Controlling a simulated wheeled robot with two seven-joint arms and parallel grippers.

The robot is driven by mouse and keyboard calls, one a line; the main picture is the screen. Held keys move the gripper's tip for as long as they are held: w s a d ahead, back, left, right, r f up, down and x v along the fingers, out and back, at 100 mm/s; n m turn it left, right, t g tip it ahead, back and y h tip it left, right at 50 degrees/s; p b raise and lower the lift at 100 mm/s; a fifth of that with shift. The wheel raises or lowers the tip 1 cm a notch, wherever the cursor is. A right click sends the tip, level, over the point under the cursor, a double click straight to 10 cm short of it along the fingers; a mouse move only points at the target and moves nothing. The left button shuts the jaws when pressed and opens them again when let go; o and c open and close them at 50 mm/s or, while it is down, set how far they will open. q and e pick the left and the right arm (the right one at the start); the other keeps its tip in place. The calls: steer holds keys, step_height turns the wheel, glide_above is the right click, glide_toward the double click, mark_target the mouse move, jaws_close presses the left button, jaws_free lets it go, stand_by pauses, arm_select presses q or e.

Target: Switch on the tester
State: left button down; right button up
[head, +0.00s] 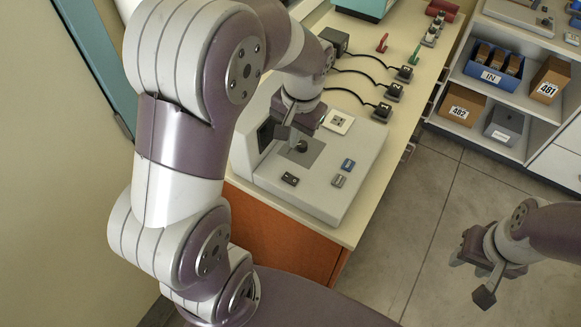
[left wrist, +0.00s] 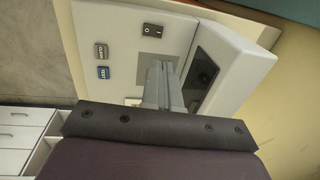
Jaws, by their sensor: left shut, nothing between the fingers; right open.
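The tester (head: 325,195) is a pale grey box on the bench in the head view, with a dark screen (left wrist: 205,68) on its raised part. A black rocker switch (head: 290,179) sits near its front edge and also shows in the left wrist view (left wrist: 152,29). A blue button (head: 347,164) and a grey button (head: 338,181) lie to the right of the switch. My left gripper (head: 298,146) is shut and empty over the dark grey square panel, apart from the switch; its fingers also show in the left wrist view (left wrist: 160,72). My right gripper (head: 474,280) is open over the floor.
Black plugs (head: 382,112) with cables lie on the bench behind the tester. A white square socket plate (head: 338,122) is on the tester. Shelves with a blue IN bin (head: 487,82) and boxes stand at the right. The floor between is clear.

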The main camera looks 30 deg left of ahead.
mark_target(286, 175)
arm_select(q)
steer(key=f, duration=0.4)
steer(key=a+f, duration=0.1)
steer(key=f, duration=0.4)
steer(key=f+p, duration=0.1)
steer(key=f, duration=0.3)
steer(key=shift+a+f, duration=0.3)
steer(key=shift+f, duration=0.1)
